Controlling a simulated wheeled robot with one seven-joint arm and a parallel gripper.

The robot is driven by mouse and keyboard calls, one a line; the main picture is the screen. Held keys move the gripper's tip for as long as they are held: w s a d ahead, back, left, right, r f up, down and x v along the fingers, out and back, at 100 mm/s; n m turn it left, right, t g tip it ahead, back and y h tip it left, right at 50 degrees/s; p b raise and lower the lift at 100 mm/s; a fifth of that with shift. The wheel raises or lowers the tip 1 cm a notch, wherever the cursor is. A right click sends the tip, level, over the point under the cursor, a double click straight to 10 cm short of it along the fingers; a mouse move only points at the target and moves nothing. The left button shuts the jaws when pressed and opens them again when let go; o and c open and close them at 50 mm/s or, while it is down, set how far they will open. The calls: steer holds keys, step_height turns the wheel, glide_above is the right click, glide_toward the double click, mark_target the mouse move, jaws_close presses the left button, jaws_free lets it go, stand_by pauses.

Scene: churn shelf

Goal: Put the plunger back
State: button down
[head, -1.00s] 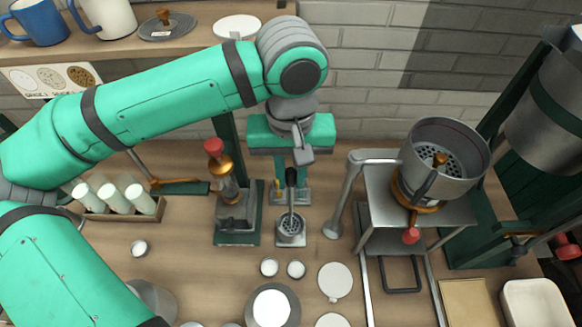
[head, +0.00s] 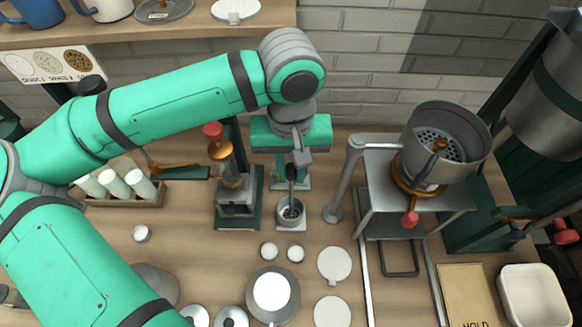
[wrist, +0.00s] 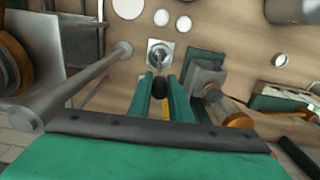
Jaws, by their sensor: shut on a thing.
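The plunger has a dark knob-like handle (head: 291,172) and a thin rod running down to a small metal cup (head: 291,212). My gripper (head: 292,162) is shut on the handle and holds the plunger roughly upright above the cup. In the wrist view the handle (wrist: 159,88) sits between my two green fingers, with the cup (wrist: 160,50) beyond them. Perforations show at the cup's mouth. Whether the plunger's lower end is inside the cup or just over it is hard to tell.
A device with a red knob and amber glass (head: 233,180) stands close left. A metal post (head: 340,185) and a stand with a perforated pot (head: 440,150) stand right. Small white discs (head: 335,264) and a round metal dish (head: 273,294) lie in front.

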steer(key=c, duration=1.5)
jaws_free()
steer(key=shift+c, duration=0.2)
step_height(320, 180, up, 11)
steer(key=shift+f, duration=0.1)
